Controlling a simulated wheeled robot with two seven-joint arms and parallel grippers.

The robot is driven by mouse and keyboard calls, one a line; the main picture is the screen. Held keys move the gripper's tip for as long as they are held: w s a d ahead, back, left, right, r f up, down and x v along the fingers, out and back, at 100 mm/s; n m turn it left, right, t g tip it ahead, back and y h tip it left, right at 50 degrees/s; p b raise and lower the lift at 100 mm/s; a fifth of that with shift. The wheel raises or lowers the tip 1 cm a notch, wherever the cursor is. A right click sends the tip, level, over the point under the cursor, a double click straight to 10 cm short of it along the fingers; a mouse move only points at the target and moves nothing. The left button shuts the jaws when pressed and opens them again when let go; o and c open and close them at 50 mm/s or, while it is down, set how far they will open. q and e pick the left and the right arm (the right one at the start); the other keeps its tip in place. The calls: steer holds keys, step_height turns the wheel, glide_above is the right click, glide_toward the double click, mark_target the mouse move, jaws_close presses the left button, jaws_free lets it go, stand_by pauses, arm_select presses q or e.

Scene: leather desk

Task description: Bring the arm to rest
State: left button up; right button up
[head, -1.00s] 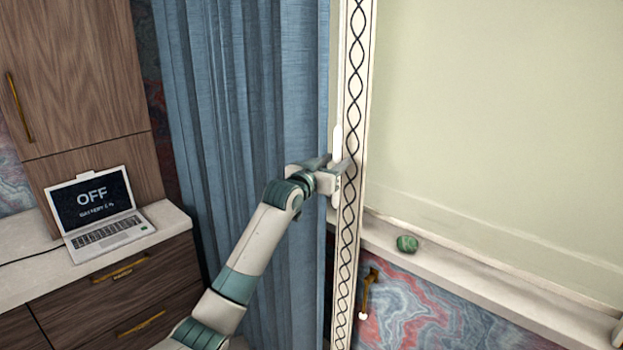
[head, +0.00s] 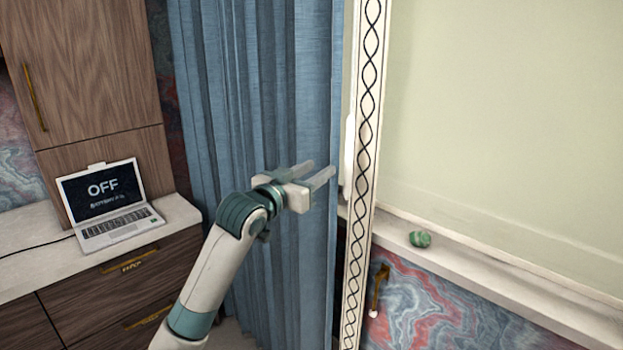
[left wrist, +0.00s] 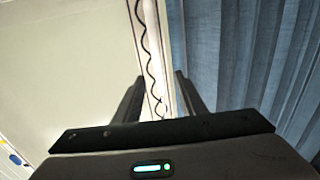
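My left gripper (head: 322,172) is in the middle of the head view, with its two fingers apart and nothing between them. It is in front of the blue curtain (head: 265,90), to the left of the white patterned post (head: 362,180) and the white handle (head: 349,150) beside it. In the left wrist view the two fingers (left wrist: 155,92) are spread, with the post (left wrist: 152,45) showing beyond them and the curtain (left wrist: 245,60) on the right. My right gripper is in neither view.
An open laptop (head: 110,205) reading OFF stands on the white counter (head: 30,270) at the left, above drawers with brass handles. A green object (head: 420,239) sits on the white ledge (head: 480,268) at the right. A brass handle (head: 377,290) is below the ledge.

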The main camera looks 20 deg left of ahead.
arm_select(q)
steer(key=shift+s+a, duration=0.1)
steer(key=shift+s, duration=0.65)
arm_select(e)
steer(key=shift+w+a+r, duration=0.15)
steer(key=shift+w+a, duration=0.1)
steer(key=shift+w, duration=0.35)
arm_select(q)
steer(key=shift+f, duration=0.1)
